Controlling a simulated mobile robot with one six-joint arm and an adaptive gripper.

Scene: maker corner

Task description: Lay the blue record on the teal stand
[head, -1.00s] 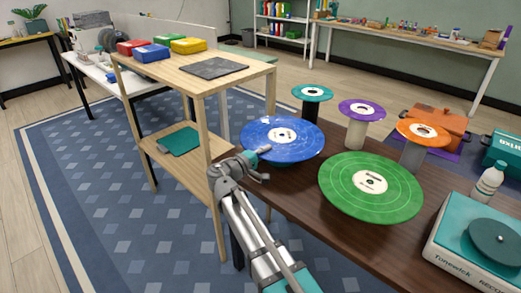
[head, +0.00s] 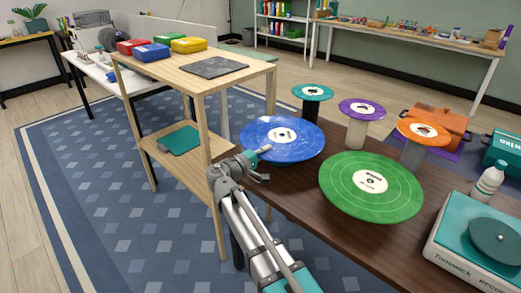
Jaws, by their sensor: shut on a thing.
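The blue record (head: 300,147), with a white label, lies about level over the left end of the dark table. My gripper (head: 267,151) is at its near left edge, shut on the rim.
A large green record (head: 400,188) lies close on the right. Small teal (head: 312,91), purple (head: 361,108) and orange (head: 424,132) discs top posts behind. A turntable (head: 490,262) and bottle (head: 488,182) are at the right. A wooden shelf unit (head: 204,88) stands left.

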